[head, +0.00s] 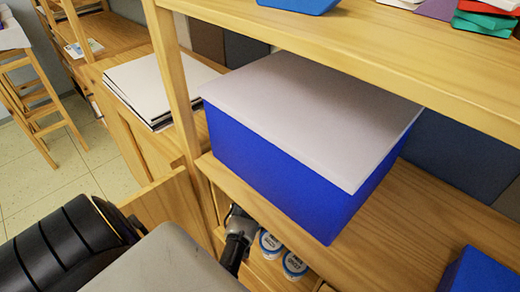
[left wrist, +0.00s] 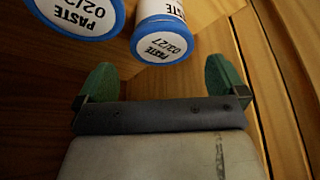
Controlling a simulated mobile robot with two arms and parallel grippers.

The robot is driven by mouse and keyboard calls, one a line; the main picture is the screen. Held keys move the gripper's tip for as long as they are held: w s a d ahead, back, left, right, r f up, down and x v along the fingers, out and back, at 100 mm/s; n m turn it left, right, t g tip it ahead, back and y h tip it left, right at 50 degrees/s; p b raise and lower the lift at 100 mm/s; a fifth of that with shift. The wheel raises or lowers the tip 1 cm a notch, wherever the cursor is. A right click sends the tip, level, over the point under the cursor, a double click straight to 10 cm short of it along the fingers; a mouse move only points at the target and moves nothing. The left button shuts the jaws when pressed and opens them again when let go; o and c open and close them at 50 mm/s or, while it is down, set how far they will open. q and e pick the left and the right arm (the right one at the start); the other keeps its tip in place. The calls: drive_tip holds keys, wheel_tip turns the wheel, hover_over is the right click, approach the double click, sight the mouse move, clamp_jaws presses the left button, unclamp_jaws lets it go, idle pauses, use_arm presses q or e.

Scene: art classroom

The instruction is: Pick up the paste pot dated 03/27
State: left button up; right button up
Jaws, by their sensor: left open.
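Two white paste pots with blue rims stand on a lower shelf below the blue box. In the left wrist view one pot (left wrist: 160,32) lies just ahead of my left gripper (left wrist: 163,80), roughly centred between its fingers. In the head view the pots (head: 270,243) and (head: 294,265) show beside my left gripper (head: 238,238). Its green fingers are open and empty. My right gripper is out of view.
A large blue box (head: 290,155) with a pale lid (head: 315,105) sits on the shelf (head: 400,225) above the pots. A wooden upright (head: 178,85) stands left of it. A wooden panel (left wrist: 285,90) runs close to the right finger.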

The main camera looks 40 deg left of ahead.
use_arm(q)
drive_tip(key=b+x, duration=0.1)
drive_tip(key=x, duration=0.2)
drive_tip(key=shift+a+f, duration=0.2)
drive_tip(key=shift+f, duration=0.05)
drive_tip(key=b+x, duration=0.1)
drive_tip(key=x, duration=0.2)
drive_tip(key=shift+w+a+f, duration=0.2)
drive_tip(key=shift+w+f, duration=0.05)
drive_tip(key=shift+w, duration=0.05)
drive_tip(key=c, duration=0.7)
drive_tip(key=shift+c, duration=0.5)
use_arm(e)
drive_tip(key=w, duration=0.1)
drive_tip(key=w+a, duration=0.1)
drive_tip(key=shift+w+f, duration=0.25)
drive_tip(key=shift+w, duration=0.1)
use_arm(q)
drive_tip(key=shift+r, duration=0.15)
